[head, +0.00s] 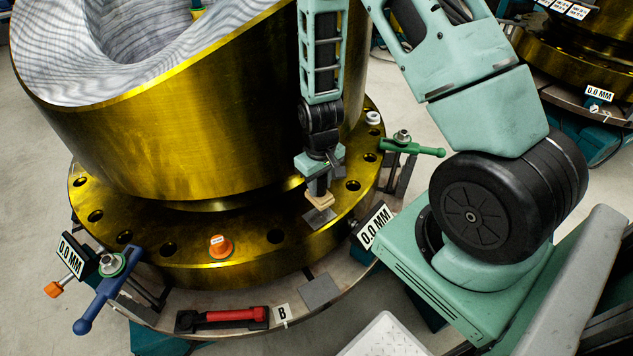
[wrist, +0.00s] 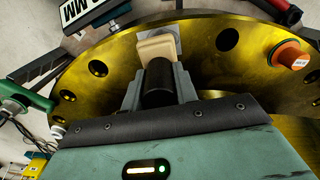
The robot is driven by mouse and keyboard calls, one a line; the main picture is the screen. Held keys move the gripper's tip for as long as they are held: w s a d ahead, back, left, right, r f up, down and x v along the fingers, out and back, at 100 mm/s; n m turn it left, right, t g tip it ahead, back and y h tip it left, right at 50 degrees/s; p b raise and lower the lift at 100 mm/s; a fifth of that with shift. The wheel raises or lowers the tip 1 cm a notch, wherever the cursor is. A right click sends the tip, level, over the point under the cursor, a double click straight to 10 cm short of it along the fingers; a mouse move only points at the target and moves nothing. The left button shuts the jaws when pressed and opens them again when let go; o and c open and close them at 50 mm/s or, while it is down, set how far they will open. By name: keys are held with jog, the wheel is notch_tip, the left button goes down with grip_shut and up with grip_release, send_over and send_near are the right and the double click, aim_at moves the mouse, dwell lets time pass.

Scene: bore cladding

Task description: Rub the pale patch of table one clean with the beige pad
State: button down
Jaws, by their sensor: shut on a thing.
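My gripper (head: 318,188) points down over the gold flange and is shut on the beige pad (head: 320,201). In the wrist view my gripper (wrist: 158,82) has the pad (wrist: 156,48) at its tip, beyond a black grip. A pale grey square patch (head: 321,218) lies on the flange right at the pad; it also shows in the wrist view (wrist: 166,31). The pad covers part of it; I cannot tell whether they touch. A second grey square (head: 320,292) sits lower, on the rim of the table (head: 350,268).
A tall gold cylinder (head: 210,140) rises behind the flange. An orange knob (head: 220,246) stands on the flange among holes. A green-handled clamp (head: 413,148), a blue-handled clamp (head: 105,290), "0.0 MM" signs (head: 375,228) and a red-handled tool (head: 230,316) surround it.

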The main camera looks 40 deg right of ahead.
aim_at(323, 198)
dwell(0.3)
jog(key=shift+f+b, duration=2.05)
jog(key=shift+f, duration=0.9)
jog(key=shift+f+b, duration=0.35)
jog(key=shift+f, duration=0.2)
jog(key=shift+w+r+p, duration=0.2)
jog(key=shift+w+p, duration=0.15)
jog(key=shift+w, duration=0.2)
jog(key=shift+s, duration=0.1)
jog(key=shift+s+f, duration=0.1)
jog(key=shift+s, duration=1.05)
